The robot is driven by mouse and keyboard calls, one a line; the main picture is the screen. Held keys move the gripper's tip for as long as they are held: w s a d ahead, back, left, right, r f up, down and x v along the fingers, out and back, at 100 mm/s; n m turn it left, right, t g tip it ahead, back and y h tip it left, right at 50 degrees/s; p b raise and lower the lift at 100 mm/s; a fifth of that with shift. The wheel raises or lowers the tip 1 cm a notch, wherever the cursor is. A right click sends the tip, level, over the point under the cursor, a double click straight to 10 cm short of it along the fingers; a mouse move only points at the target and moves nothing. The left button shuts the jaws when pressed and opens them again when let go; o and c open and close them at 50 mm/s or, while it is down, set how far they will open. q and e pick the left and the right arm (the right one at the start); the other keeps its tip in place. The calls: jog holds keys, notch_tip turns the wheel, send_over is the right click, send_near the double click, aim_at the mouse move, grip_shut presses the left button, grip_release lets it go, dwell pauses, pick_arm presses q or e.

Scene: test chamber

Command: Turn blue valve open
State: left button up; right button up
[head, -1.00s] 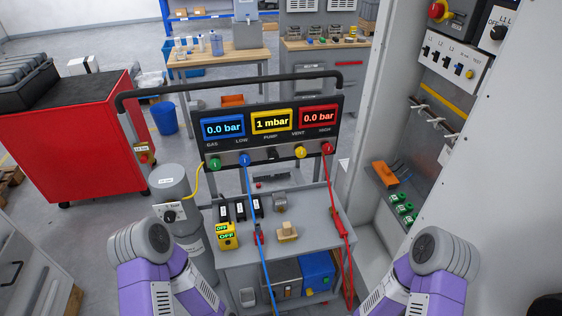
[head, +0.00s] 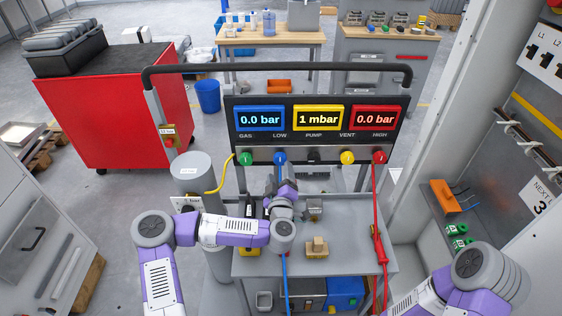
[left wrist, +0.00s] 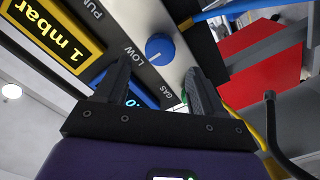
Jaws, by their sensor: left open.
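The blue valve (head: 280,158) is a round knob under the LOW label on the panel's grey lower strip, with a blue hose hanging below it. In the left wrist view the blue knob (left wrist: 160,48) lies ahead of the gap between my fingers, with a light pointer line on it. My left gripper (left wrist: 157,68) is open and empty, its two dark fingers pointing at the panel to either side of the knob. In the head view my left gripper (head: 281,186) is just below and in front of the knob; its fingertips are hard to make out. My right gripper is out of view.
The panel holds a green knob (head: 246,158), a black knob (head: 313,157), a yellow knob (head: 347,157) and a red knob (head: 380,157). The displays read 0.0 bar, 1 mbar and 0.0 bar. A black handle bar (head: 275,68) spans above. A grey cylinder (head: 192,172) stands at left.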

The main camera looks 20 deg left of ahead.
aim_at(280, 161)
pick_arm(q)
jog(key=shift+b+x, duration=0.55)
jog(key=shift+x, duration=2.45)
jog(key=shift+f, duration=0.1)
jog(key=c, duration=1.1)
jog(key=shift+o, duration=0.2)
